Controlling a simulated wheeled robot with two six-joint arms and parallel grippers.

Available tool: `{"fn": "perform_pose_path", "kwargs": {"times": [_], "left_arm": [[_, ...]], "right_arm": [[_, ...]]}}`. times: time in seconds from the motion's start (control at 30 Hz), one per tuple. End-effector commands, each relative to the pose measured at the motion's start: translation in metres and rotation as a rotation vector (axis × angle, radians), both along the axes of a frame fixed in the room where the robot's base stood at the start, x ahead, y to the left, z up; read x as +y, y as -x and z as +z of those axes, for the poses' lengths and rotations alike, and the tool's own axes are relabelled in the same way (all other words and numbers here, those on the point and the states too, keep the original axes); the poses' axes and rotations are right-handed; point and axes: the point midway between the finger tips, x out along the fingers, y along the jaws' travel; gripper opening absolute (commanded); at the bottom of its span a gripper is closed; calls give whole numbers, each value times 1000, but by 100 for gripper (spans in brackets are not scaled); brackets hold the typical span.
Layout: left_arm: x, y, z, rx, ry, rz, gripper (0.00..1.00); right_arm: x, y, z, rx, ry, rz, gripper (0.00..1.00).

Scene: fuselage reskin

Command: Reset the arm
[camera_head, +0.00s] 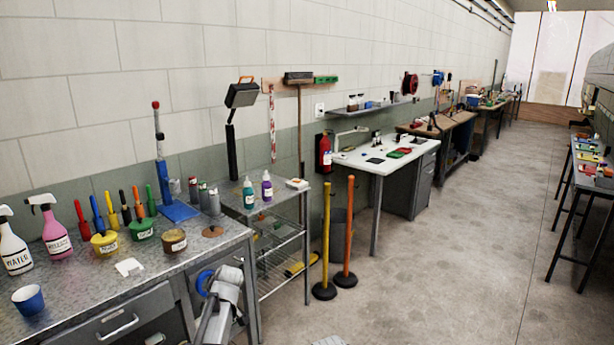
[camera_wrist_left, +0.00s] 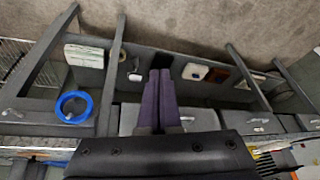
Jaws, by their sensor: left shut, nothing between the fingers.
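My left gripper (camera_wrist_left: 160,75) shows in the left wrist view, its two dark purple fingers closed together with nothing between them. It is in front of a grey bench (camera_wrist_left: 205,118) with drawers, and I cannot tell how far away the bench is. In the head view, a grey and white arm link of mine (camera_head: 226,288) shows at the bottom, beside the front right corner of the near metal bench (camera_head: 60,312). The gripper itself does not show in the head view. My right gripper is in neither view.
Spray bottles (camera_head: 55,230), paint pots (camera_head: 104,242) and a blue cup (camera_head: 28,299) stand on the near bench. A wire rack (camera_head: 283,246) and yellow and orange posts (camera_head: 326,240) stand to its right. The aisle floor (camera_head: 455,265) is clear.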

Motion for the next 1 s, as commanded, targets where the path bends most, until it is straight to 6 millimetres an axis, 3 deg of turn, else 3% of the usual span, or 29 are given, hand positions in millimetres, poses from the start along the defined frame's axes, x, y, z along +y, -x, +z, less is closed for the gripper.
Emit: {"fn": "perform_pose_path", "kwargs": {"times": [0.03, 0.2, 0.3, 0.4, 0.6, 1.0], "left_arm": [[-36, 31, -1, 58, 21, -150, 0], [-129, 108, -6, 251, 93, -683, 0], [-169, 154, -8, 341, 126, -976, 0], [-197, 190, -8, 407, 152, -1215, 0], [-223, 230, -9, 471, 180, -1484, 0], [-227, 233, -9, 482, 184, -1526, 0]], "right_arm": [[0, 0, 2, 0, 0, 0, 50], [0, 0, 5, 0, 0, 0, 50], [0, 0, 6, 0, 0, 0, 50], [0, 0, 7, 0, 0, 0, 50], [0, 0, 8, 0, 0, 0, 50], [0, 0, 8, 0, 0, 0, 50]]}}
